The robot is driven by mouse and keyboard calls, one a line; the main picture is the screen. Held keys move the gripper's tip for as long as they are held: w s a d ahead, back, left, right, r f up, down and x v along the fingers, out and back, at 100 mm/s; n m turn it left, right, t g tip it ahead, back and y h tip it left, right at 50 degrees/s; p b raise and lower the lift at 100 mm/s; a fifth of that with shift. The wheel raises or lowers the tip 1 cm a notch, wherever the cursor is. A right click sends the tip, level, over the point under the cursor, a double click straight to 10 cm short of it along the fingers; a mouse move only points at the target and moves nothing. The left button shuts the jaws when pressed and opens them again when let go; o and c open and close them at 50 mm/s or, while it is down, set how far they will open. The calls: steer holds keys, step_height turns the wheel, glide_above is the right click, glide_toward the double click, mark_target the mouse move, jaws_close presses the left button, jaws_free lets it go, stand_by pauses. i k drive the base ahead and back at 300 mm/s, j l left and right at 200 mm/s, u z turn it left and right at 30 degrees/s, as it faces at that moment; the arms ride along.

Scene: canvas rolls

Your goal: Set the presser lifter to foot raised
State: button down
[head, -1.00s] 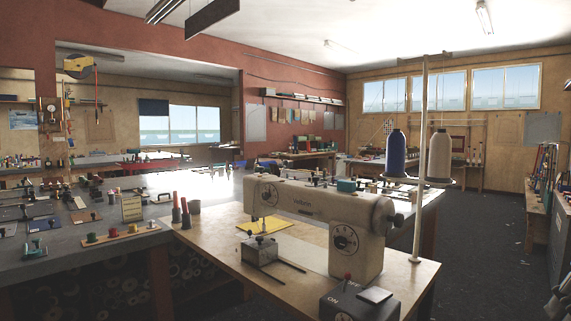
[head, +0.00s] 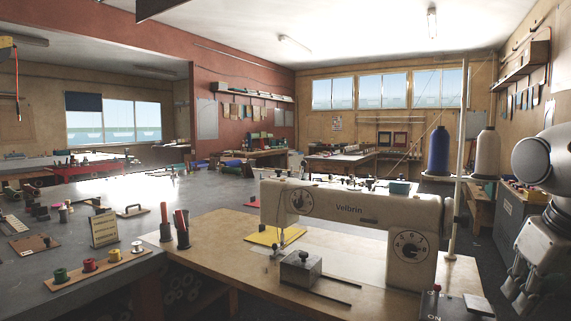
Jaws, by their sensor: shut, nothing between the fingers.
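A cream sewing machine (head: 345,207) marked Velbrin stands on a wooden table, its needle end to the left. It has a round dial on the left of its head (head: 300,201) and a numbered dial on its column (head: 410,246). Yellow cloth (head: 270,236) lies by the needle end. The presser lifter is too small or hidden to make out, so I cannot tell its position. My gripper (head: 516,288) is at the right edge, pointing down, shut and empty, to the right of the machine and apart from it.
A metal block with rods (head: 300,270) sits in front of the needle end. A switch box (head: 450,308) is at the front right. Blue (head: 438,151) and cream (head: 486,154) thread cones stand behind. A board of spools (head: 92,266) lies on the left bench.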

mark_target(303, 163)
steer(key=i+j, duration=0.2)
steer(key=j, duration=0.15)
steer(key=i+j+z, duration=0.1)
steer(key=j, duration=0.3)
steer(key=i+j, duration=0.25)
steer(key=j, duration=0.15)
steer(key=i+j+z, duration=0.1)
steer(key=j, duration=0.3)
steer(key=i+j+z, duration=0.1)
steer(key=i+j, duration=0.35)
steer(key=j, duration=0.35)
steer(key=i+j+z, duration=0.1)
steer(key=j, duration=0.3)
steer(key=i+j, duration=0.2)
steer(key=j, duration=0.25)
steer(key=k+j+z, duration=0.15)
steer(key=j+z, duration=0.15)
steer(key=i+l+u, duration=0.25)
steer(key=k+l, duration=0.05)
steer(key=k, duration=0.05)
